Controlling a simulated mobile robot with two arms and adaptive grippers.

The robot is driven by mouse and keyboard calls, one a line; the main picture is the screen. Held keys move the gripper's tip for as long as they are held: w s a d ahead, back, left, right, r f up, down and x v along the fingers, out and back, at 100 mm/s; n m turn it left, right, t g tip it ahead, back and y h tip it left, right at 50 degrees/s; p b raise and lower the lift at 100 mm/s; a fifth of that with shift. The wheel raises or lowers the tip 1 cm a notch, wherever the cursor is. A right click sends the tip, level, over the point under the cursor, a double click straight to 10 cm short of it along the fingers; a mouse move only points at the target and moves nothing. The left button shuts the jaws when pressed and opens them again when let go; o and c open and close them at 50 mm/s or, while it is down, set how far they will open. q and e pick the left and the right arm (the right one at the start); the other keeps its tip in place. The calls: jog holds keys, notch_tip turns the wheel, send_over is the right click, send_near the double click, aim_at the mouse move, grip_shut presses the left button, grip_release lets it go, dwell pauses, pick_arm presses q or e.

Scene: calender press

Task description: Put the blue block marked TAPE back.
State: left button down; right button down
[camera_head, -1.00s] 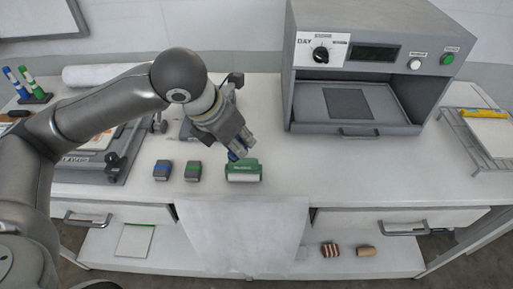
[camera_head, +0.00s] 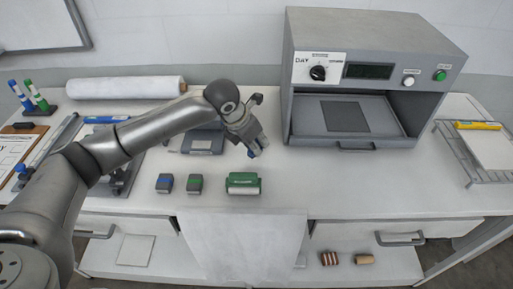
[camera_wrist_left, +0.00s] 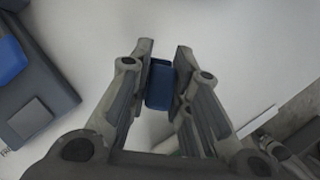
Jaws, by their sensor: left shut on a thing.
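My left gripper (camera_head: 256,152) is above the white worktop, in front of the press and up and to the right of the green-topped white roller (camera_head: 243,184). In the left wrist view its two fingers (camera_wrist_left: 162,62) are shut on a small blue block (camera_wrist_left: 158,86). The block's outer faces are plain at this angle; no TAPE marking can be read. In the head view the block is largely hidden by the fingers. My right gripper is not in view.
Two small dark blocks, one with blue (camera_head: 165,183) and one with green (camera_head: 195,184), stand left of the roller. The grey press (camera_head: 365,70) stands behind right. A wire rack (camera_head: 460,150) is far right. A white roll (camera_head: 125,87) lies back left. The worktop right of the roller is clear.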

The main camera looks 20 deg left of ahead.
pick_arm(q)
jog(key=shift+w+f, duration=0.4)
jog(key=shift+f, duration=0.1)
notch_tip(320, 180, down, 2)
jog(key=shift+f+p, duration=0.15)
jog(key=shift+p, duration=0.65)
jog(key=shift+f, duration=0.35)
jog(key=shift+f, duration=0.15)
jog(key=c, duration=1.3)
grip_release()
jog(key=shift+c, duration=0.2)
